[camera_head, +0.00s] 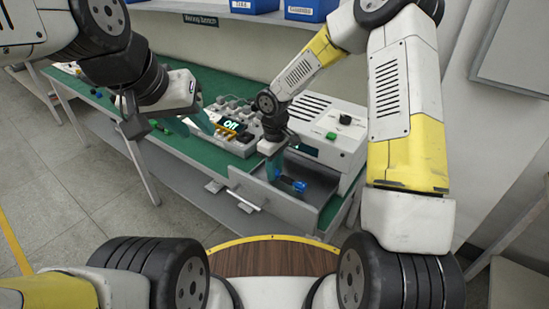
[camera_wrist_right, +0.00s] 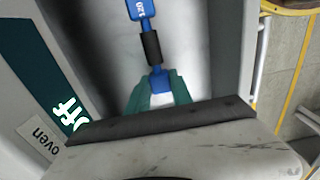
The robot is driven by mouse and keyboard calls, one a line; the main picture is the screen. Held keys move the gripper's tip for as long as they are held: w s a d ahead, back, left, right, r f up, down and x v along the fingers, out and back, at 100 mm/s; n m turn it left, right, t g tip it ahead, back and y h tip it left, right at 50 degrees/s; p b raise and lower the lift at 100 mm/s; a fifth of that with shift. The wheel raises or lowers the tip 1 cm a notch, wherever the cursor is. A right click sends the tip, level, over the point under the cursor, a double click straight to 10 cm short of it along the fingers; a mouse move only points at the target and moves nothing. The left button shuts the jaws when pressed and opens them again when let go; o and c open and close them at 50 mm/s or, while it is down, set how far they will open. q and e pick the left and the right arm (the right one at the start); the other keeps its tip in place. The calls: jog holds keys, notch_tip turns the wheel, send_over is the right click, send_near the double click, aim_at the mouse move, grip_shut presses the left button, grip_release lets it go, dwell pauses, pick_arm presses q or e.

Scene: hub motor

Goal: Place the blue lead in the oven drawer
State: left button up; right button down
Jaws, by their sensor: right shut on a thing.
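The blue lead (camera_wrist_right: 151,45) has blue ends and a black middle. In the right wrist view, its near blue end is between the green fingertips of my right gripper (camera_wrist_right: 158,90), which is shut on it. The rest extends away over the grey drawer floor. In the head view, the lead (camera_head: 298,186) shows inside the pulled-out oven drawer (camera_head: 310,210), with my right gripper (camera_head: 272,168) at the drawer's left part. I cannot tell whether the lead touches the floor. My left gripper (camera_head: 190,123) is open and empty above the green bench, left of the oven.
The white oven (camera_head: 325,135) stands on the green bench (camera_head: 180,142); its label (camera_wrist_right: 40,140) shows in the wrist view. A device with a lit display (camera_head: 232,125) stands to its left. Small items lie at the bench's far left. Blue bins (camera_head: 305,10) are on the shelf above.

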jog(key=shift+f, duration=0.85)
jog(key=c, duration=1.1)
grip_release()
jog(key=shift+f, duration=0.1)
jog(key=shift+c, duration=0.2)
notch_tip(320, 180, up, 12)
jog(key=s+d+r+m+t, duration=0.1)
jog(key=s+d+r+m, duration=0.1)
jog(key=s+d+r, duration=0.35)
jog(key=s+d+r+m+t, duration=0.2)
jog(key=s+d+r, duration=0.1)
jog(key=r, duration=0.5)
jog(key=s+d+r+m+t+y, duration=0.1)
jog(key=s+d+r+m, duration=0.1)
jog(key=s, duration=0.4)
jog(key=s+d+r+m+t+y, duration=0.1)
jog(key=s+d+r+m+t, duration=0.1)
jog(key=s, duration=0.4)
jog(key=shift+s+d+r+m, duration=0.25)
jog(key=shift+d+r+m, duration=0.15)
jog(key=shift+r+m, duration=0.6)
